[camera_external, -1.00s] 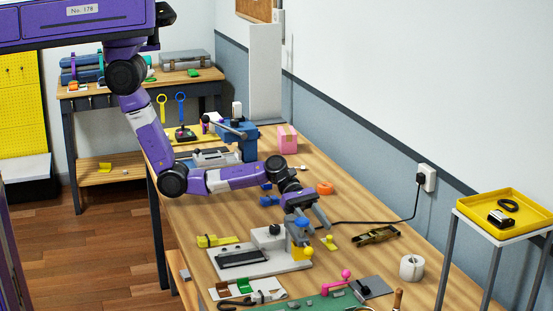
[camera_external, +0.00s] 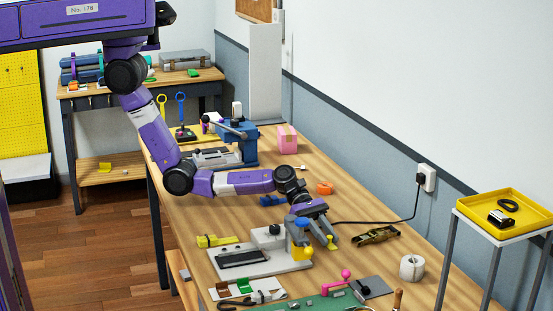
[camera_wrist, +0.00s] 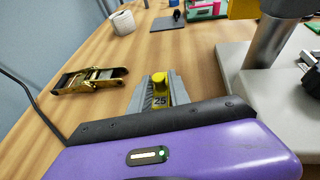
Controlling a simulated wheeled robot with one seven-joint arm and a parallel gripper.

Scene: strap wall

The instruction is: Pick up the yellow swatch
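The yellow swatch (camera_external: 331,240) lies on the workbench, just right of the grey-white base of a machine. In the wrist view the grey fingers (camera_wrist: 160,98) stand on either side of the swatch and appear open. I cannot tell whether they touch it. Part of the swatch is hidden by the fingers.
The machine's grey base (camera_external: 284,262) stands close beside my gripper. A ratchet buckle (camera_external: 376,235) and a white roll (camera_external: 412,267) lie to the right. A pink-handled tool (camera_external: 346,276) is nearer the camera. A black cable (camera_external: 370,222) crosses the bench behind.

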